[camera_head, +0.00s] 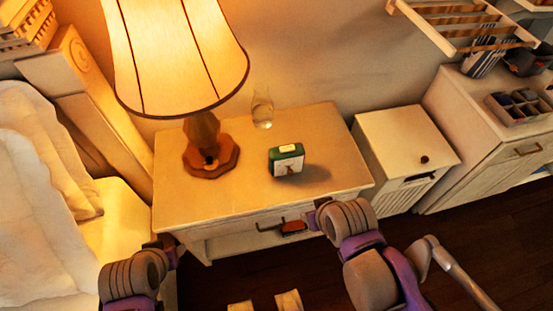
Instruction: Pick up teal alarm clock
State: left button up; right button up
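The teal alarm clock (286,161) stands upright on the wooden nightstand (235,200), right of the lamp base. It has a pale front and a light patch on top. My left arm's dark end (168,243) is at the nightstand's front left corner, well away from the clock. My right arm's dark end (319,212) is at the nightstand's front edge, below and right of the clock and apart from it. The fingers of both grippers cannot be made out clearly. Nothing is seen holding the clock.
A lit lamp (180,60) with a wide shade stands left of the clock. A clear glass vessel (262,110) is behind it. A white cabinet (405,140) stands right of the nightstand. The bed (40,200) is at left. The tabletop around the clock is mostly clear.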

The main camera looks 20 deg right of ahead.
aim_at(279, 161)
jog(key=l+u, duration=0.2)
jog(key=u, duration=0.15)
jog(key=l+u, duration=0.25)
jog(key=u, duration=0.15)
jog(key=k+l+u, duration=0.1)
jog(key=u, duration=0.25)
jog(key=k+l+u, duration=0.15)
jog(key=l, duration=0.2)
jog(key=k+l+u, duration=0.2)
jog(key=l, duration=0.15)
jog(key=k+l+u, duration=0.15)
jog(key=l, duration=0.2)
jog(key=k+l, duration=0.1)
jog(key=l, duration=0.15)
jog(key=k+l, duration=0.1)
jog(key=l+u, duration=0.05)
jog(key=l, duration=0.05)
